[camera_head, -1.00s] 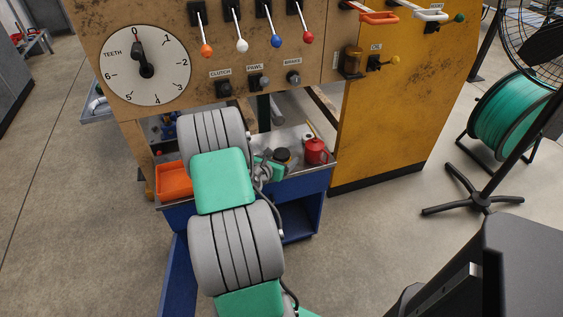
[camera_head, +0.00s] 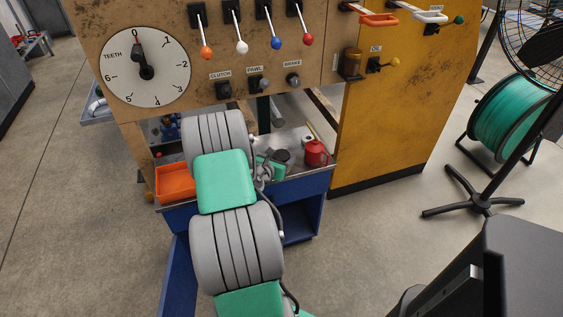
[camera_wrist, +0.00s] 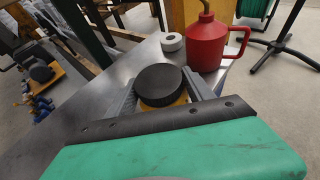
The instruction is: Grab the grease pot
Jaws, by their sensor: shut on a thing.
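The grease pot, a squat yellow jar with a black lid (camera_wrist: 161,84), stands between the two grey fingers of my gripper (camera_wrist: 160,92) in the wrist view. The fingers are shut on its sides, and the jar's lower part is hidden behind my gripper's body. In the head view the pot's dark lid (camera_head: 283,156) shows at my gripper (camera_head: 274,164), over the steel top of the blue bench. My arm hides part of this area. I cannot tell whether the pot still touches the bench top.
A red oil can (camera_wrist: 206,43) stands close behind the pot to the right, with a white roll (camera_wrist: 172,42) beside it. An orange tray (camera_head: 175,183) is at the bench's left end. The brown lever panel (camera_head: 150,17) rises behind the bench.

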